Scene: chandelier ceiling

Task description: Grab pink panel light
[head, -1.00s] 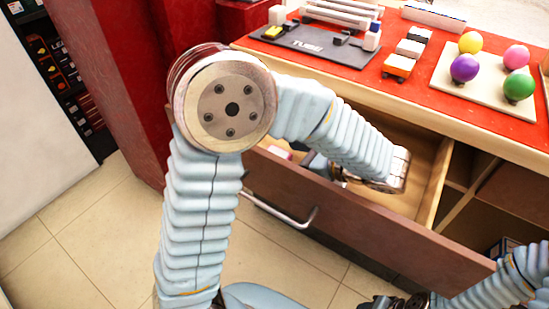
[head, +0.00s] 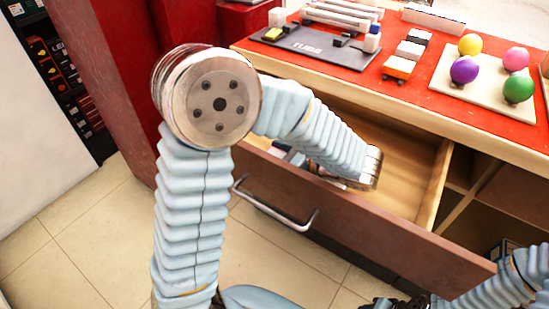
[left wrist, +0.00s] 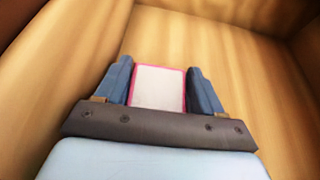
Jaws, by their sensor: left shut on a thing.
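The pink panel light (left wrist: 158,90) is a flat white square with a pink rim, seen in the left wrist view inside the wooden drawer. My left gripper (left wrist: 160,72) has a blue finger on each side of it and is shut on it. In the head view my left arm reaches into the open drawer (head: 400,185), with the left gripper (head: 288,154) low behind the drawer front; the panel is mostly hidden there. My right gripper (head: 385,303) shows only in part at the bottom edge, and its fingers cannot be made out.
The drawer front (head: 370,220) with a metal handle (head: 275,208) stands out from the counter. Open floor (head: 90,225) lies at the left.

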